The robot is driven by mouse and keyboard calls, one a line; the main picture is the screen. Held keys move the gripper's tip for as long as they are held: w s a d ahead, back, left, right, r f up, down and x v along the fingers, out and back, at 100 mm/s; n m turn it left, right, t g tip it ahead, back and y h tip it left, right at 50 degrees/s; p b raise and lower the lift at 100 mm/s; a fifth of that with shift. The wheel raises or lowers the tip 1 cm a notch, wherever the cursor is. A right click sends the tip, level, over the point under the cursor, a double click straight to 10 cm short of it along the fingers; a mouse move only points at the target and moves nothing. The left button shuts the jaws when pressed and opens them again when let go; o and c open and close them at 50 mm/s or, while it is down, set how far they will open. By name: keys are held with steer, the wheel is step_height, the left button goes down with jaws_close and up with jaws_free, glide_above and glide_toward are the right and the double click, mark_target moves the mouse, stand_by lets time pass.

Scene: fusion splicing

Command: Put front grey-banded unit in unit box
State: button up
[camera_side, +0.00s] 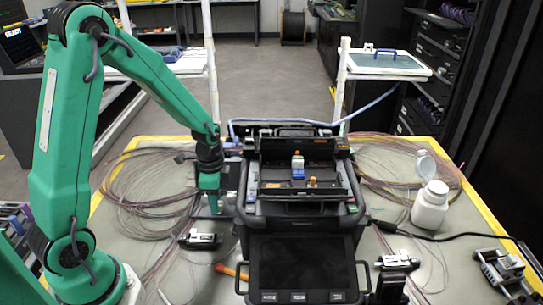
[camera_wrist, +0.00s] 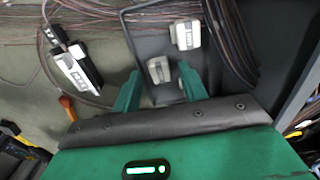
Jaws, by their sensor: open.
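My gripper (camera_side: 213,207) is low over the table, left of the black splicer. In the wrist view my gripper (camera_wrist: 158,70) is open, and a small pale unit with a grey band (camera_wrist: 158,66) shows between its fingertips. I cannot tell whether the fingers touch it. A second pale unit (camera_wrist: 185,35) with a dark marking lies beyond it, up and right. A dark rimmed tray or box (camera_wrist: 128,22) shows around and behind these units; I cannot tell for sure that it is the unit box. In the side view my gripper hides most of this spot.
The black splicer (camera_side: 300,222) stands close right of my gripper. A black-and-white device (camera_side: 200,240) lies in front, also in the wrist view (camera_wrist: 76,66). An orange-handled tool (camera_side: 228,270) lies nearby. Coiled fibres (camera_side: 140,190) cover the left. A white bottle (camera_side: 430,208) stands right.

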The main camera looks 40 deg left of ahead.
step_height(320, 180, up, 11)
steer(key=shift+r, duration=0.2)
stand_by(0.4)
stand_by(0.5)
steer(key=s+d+r+n+t, duration=0.5)
steer(key=s+r+n, duration=0.4)
steer(key=s+r, duration=0.2)
steer(key=shift+s+d+t, duration=0.3)
steer(key=shift+s+d, duration=0.4)
steer(key=shift+s, duration=0.1)
